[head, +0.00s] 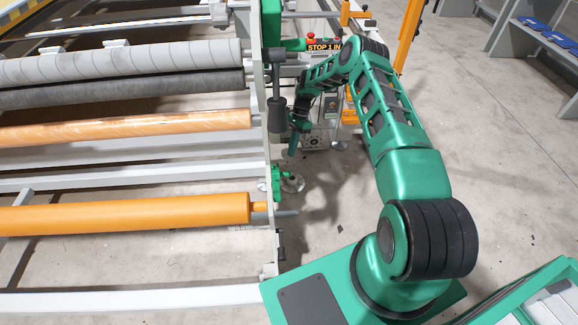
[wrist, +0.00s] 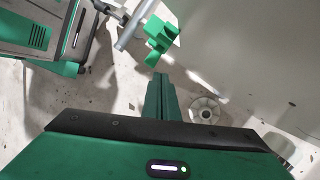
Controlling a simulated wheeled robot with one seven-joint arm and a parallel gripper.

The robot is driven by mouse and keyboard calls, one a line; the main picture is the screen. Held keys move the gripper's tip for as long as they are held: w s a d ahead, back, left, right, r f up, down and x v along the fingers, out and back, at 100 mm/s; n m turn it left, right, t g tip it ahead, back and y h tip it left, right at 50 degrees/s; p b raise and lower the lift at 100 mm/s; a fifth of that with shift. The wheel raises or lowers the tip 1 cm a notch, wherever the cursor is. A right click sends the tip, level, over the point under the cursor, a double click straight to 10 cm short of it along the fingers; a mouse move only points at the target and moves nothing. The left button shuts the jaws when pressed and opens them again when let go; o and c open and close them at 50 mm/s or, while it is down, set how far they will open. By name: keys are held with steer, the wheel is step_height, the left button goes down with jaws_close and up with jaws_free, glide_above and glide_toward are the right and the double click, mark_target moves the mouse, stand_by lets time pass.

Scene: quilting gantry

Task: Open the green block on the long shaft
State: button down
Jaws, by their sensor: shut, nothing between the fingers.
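A small green block (wrist: 161,36) shows at the top of the wrist view, beside a grey metal shaft (wrist: 132,26). In the head view a green block (head: 276,182) sits on the side frame, close to the end of the orange roller. I cannot tell for certain whether its parts are open or closed. My gripper (wrist: 160,78) is shut and empty, its fingers pointing toward the block with a gap between them. In the head view my gripper (head: 292,154) hangs beside the frame, above and slightly right of the block.
The orange roller (head: 130,214) and grey rolls (head: 120,62) lie left of the side frame (head: 268,150). A round foot (wrist: 205,110) stands on the floor near my fingers. A control box with a red button (head: 311,38) is behind my arm.

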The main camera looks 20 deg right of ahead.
mark_target(289, 172)
step_height(289, 172, down, 10)
steer(key=a+n+t+h, duration=0.2)
steer(key=n+h, duration=0.1)
steer(key=n, duration=1.1)
steer(key=shift+s+a+r, duration=0.25)
steer(key=shift+s+r, duration=0.9)
steer(key=shift+s, duration=0.1)
steer(key=shift+s+a+r, duration=0.2)
steer(key=shift+s+r, duration=0.25)
steer(key=shift+s, duration=0.15)
steer(key=shift+s+a+r, duration=0.2)
steer(key=shift+s+r, duration=0.2)
steer(key=shift+s, duration=0.2)
steer(key=shift+w+f, duration=0.1)
